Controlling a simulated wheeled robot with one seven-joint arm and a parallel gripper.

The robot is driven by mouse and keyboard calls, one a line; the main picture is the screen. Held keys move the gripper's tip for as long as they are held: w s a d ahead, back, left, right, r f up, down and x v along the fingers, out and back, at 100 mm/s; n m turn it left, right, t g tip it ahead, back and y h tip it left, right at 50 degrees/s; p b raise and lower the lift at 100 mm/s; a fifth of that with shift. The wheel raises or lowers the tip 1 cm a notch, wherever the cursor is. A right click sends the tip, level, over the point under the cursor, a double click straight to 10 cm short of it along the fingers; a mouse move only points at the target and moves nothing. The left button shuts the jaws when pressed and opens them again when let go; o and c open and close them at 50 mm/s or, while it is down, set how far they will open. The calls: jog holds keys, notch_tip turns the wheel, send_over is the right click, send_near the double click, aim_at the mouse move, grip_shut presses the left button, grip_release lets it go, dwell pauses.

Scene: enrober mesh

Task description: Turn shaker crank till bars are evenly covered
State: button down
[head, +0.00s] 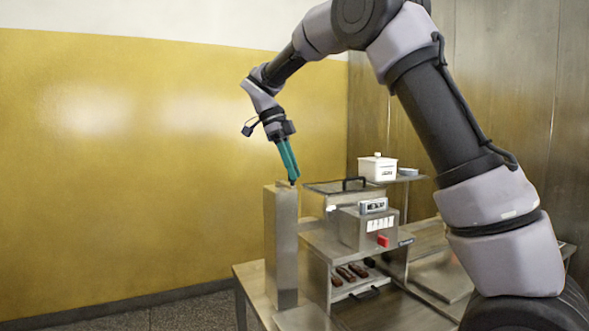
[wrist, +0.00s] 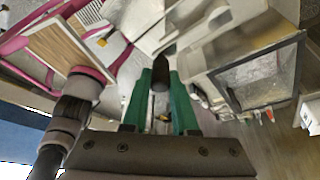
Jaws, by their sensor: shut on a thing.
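My gripper (head: 290,165) points down with its teal fingers at the top of a tall steel column (head: 283,250). In the wrist view, the fingers (wrist: 160,80) are shut on a dark rounded knob, the crank handle (wrist: 160,66). In the head view the handle is mostly hidden by the fingertips. Several dark brown bars (head: 346,273) lie in the lower opening of the steel machine, right of the column. How evenly they are covered is too small to tell.
A control box (head: 360,229) with a display and red button (head: 383,241) stands right of the column. Behind it are a flat framed lid (head: 325,188) with a black handle and a white box (head: 377,168). A framed panel (wrist: 262,72) shows at right in the wrist view.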

dwell(0.3)
jog(key=c, duration=0.7)
grip_release()
jog(key=shift+a+r, duration=0.1)
jog(key=shift+r, duration=0.05)
jog(key=v, duration=1)
jog(key=shift+a+r, duration=0.1)
jog(key=shift+r, duration=0.15)
